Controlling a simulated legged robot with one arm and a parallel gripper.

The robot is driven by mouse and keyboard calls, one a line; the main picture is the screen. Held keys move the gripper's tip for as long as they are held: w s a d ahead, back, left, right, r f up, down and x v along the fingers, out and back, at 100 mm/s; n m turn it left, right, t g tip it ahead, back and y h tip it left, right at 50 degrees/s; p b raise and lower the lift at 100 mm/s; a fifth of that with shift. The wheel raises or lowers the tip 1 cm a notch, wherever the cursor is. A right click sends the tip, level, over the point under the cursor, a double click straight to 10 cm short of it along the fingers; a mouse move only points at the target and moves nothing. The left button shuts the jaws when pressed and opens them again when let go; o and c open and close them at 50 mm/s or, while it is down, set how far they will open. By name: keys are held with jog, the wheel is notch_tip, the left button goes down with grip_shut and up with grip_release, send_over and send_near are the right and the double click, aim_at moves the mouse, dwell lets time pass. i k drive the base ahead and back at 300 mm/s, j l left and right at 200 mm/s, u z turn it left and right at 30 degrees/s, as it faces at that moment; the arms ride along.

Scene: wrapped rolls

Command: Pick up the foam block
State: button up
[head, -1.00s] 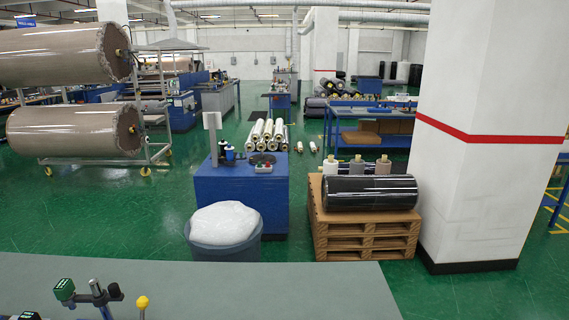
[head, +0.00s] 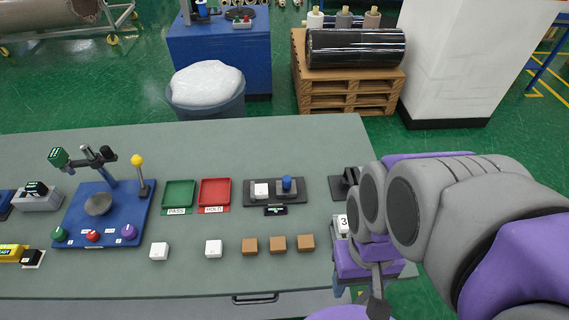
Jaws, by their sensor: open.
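Several small cubes lie in a row on the grey table (head: 200,285): two white blocks (head: 159,251) (head: 213,248) and brown blocks (head: 249,245) (head: 278,243) (head: 306,242). Another white block (head: 261,190) sits on a dark fixture (head: 274,197) beside a blue knob. I cannot tell for sure which is the foam block; the white cubes look plain. My gripper (head: 360,293) is open at the table's right front, right of the brown blocks and apart from them. My arm hides part of the table's right end.
A green tray (head: 179,195) and a red tray (head: 214,193) lie behind the blocks. A blue test stand (head: 105,220) with a yellow-topped post is at left. A small black device (head: 345,182) stands near my arm. The table front between blocks and edge is clear.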

aim_at(261, 190)
jog(key=j+u, duration=0.2)
jog(key=u, duration=0.2)
jog(key=j+u, duration=0.2)
jog(key=u, duration=0.15)
jog(key=j+u, duration=0.2)
jog(key=u, duration=0.2)
jog(key=j+u, duration=0.15)
jog(key=u, duration=0.2)
jog(key=z, duration=1.4)
jog(key=j+z, duration=0.4)
jog(key=j, duration=0.3)
jog(key=k+j+z, duration=0.1)
jog(key=j+z, duration=0.35)
jog(key=j, duration=0.25)
